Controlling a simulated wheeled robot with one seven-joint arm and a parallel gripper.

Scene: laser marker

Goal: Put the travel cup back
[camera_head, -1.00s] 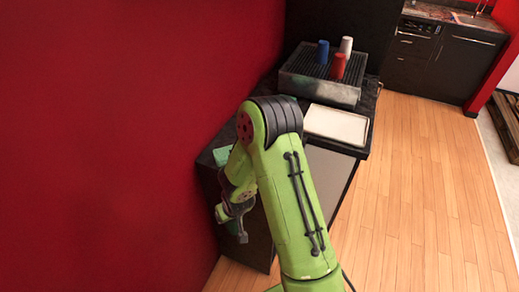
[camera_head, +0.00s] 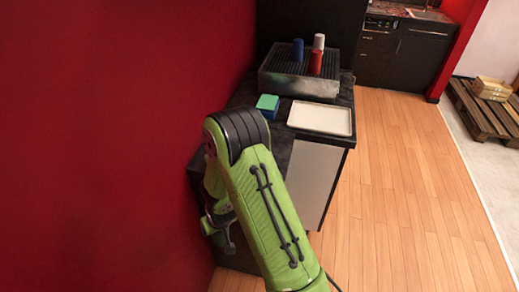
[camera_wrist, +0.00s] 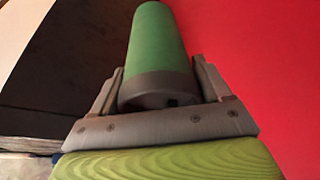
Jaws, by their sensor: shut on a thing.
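A green travel cup (camera_wrist: 157,45) with a dark grey end is between the two fingers of my gripper (camera_wrist: 158,90) in the wrist view. My gripper is shut on it. In the head view my gripper (camera_head: 222,232) is low at the left, beside the dark counter and near the red wall. The cup is not clearly visible there, with my arm in front. Blue (camera_head: 298,49), red (camera_head: 315,63) and white (camera_head: 319,41) cups stand on the grated top of the metal laser marker (camera_head: 275,84).
A white tray (camera_head: 320,117) lies on the dark counter (camera_head: 248,97). A green and blue block (camera_head: 267,106) sits left of the tray. The wooden floor (camera_head: 400,190) at the right is clear. A pallet (camera_head: 483,112) with boxes stands farther right.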

